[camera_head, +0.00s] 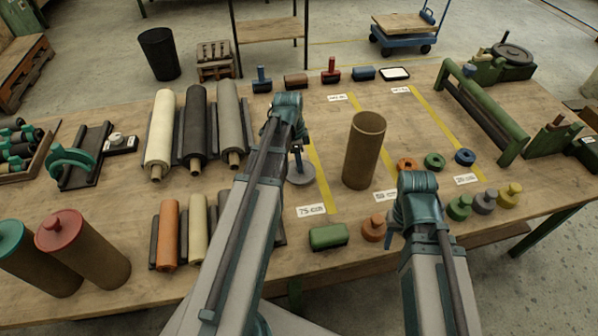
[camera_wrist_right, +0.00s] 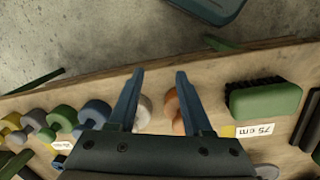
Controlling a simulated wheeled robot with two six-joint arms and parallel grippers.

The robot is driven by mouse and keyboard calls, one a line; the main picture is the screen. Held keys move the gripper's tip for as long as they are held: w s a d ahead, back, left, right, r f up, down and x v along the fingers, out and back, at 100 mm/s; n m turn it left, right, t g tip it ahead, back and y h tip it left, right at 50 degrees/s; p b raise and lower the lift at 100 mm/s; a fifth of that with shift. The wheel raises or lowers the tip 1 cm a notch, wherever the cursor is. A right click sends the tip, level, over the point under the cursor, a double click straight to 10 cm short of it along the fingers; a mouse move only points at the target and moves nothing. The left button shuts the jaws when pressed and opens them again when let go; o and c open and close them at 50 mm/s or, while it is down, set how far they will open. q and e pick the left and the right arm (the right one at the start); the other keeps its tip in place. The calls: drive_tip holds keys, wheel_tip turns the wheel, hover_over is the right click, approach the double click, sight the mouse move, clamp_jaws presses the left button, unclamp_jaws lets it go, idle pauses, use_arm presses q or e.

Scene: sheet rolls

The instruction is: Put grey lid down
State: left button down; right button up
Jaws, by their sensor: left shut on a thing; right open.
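The grey lid (camera_head: 301,174) is a flat disc at the left side of the brown upright tube. My left gripper (camera_head: 297,150) is shut on it from above; the fingers are small and partly covered by my wrist. I cannot tell whether the lid touches the table. The brown tube (camera_head: 362,155) stands upright with its top open. My right gripper (camera_wrist_right: 158,88) is open and empty in the right wrist view, above the front table edge. An orange-brown knobbed piece (camera_wrist_right: 173,112) and a pale one (camera_wrist_right: 145,112) show between and beyond its fingers.
A green brush block (camera_head: 328,236) and an orange-brown knobbed piece (camera_head: 373,229) lie near the front edge. Orange (camera_head: 406,164), green (camera_head: 434,161) and blue (camera_head: 465,157) rings lie right of the tube. Capped tubes (camera_head: 85,250) stand front left. Rolls (camera_head: 195,125) lie left of my left arm.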

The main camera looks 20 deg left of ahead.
sight(295, 171)
use_arm(q)
drive_tip(key=shift+f+b, duration=1.65)
drive_tip(key=shift+f, duration=0.15)
drive_tip(key=shift+f, duration=0.25)
drive_tip(key=c, duration=0.5)
unclamp_jaws()
drive_tip(key=shift+r, duration=0.1)
drive_tip(key=shift+r, duration=0.15)
drive_tip(key=r+p, duration=0.8)
drive_tip(key=a+r+p, duration=0.1)
drive_tip(key=r+p, duration=0.3)
drive_tip(key=shift+s+a, duration=0.1)
drive_tip(key=shift+s, duration=0.25)
